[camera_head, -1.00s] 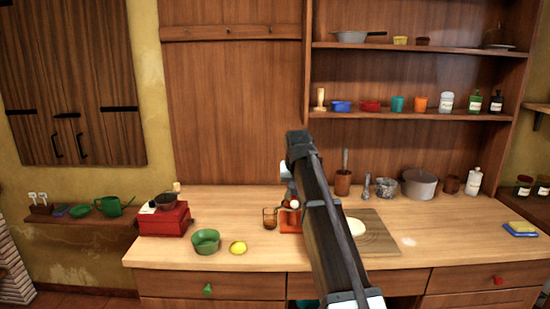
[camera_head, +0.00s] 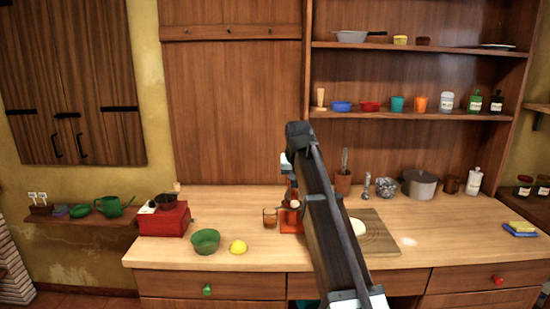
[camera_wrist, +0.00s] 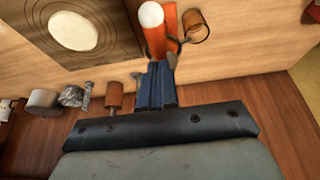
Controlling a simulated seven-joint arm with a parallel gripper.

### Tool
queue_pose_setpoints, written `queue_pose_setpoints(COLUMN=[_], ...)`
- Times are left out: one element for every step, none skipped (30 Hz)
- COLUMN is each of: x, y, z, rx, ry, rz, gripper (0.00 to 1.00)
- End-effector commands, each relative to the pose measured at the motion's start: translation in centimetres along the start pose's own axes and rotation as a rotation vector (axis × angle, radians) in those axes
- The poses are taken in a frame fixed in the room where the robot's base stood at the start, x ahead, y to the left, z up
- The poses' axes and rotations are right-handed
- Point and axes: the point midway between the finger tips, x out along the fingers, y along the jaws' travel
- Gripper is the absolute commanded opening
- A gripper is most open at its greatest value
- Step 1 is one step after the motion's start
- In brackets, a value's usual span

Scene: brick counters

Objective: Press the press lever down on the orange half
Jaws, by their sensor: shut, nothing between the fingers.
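The red-orange press (camera_head: 291,222) stands on the counter, partly hidden behind my arm in the head view. In the wrist view its orange part (camera_wrist: 157,42) and the round white knob (camera_wrist: 151,14) of its lever show just beyond my fingertips. My gripper (camera_wrist: 157,68) is shut and empty, close to the press; I cannot tell whether it touches the lever. I cannot make out the orange half.
A glass with amber content (camera_head: 270,218) stands just left of the press, a cutting board (camera_head: 384,242) right of it. A lemon (camera_head: 238,247), a green bowl (camera_head: 206,241) and a red box (camera_head: 163,222) are further left. A mortar (camera_head: 343,184) and pots stand behind.

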Motion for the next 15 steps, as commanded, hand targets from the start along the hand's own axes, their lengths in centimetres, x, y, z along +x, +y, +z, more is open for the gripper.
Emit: queue_pose_setpoints(x=[-0.4, -0.6, -0.9, -1.1, -1.4, -1.7, -1.9, -2.1, -2.5, -2.7, -2.9, -3.2, -3.4, -3.5, -3.8], y=[0.0, 0.0, 0.0, 0.0, 0.0, 0.0, 0.0, 0.0, 0.0, 0.0, 0.0, 0.0, 0.0, 0.0, 0.0], z=[-0.3, -0.4, -0.5, -0.6, -0.7, -0.8, -0.9, -1.0, -1.1, -1.2, -1.3, -1.5, -1.6, -1.6, -1.7], rx=[0.000, 0.000, 0.000, 0.000, 0.000, 0.000, 0.000, 0.000, 0.000, 0.000, 0.000, 0.000, 0.000, 0.000, 0.000], ry=[0.001, 0.001, 0.001, 0.001, 0.000, 0.000, 0.000, 0.001, 0.001, 0.001, 0.002, 0.002, 0.001, 0.001, 0.001], rz=[0.000, 0.000, 0.000, 0.000, 0.000, 0.000, 0.000, 0.000, 0.000, 0.000, 0.000, 0.000, 0.000, 0.000, 0.000], gripper=[0.00, 0.00, 0.00, 0.00, 0.00, 0.00, 0.00, 0.00, 0.00, 0.00, 0.00, 0.00, 0.00, 0.00, 0.00])
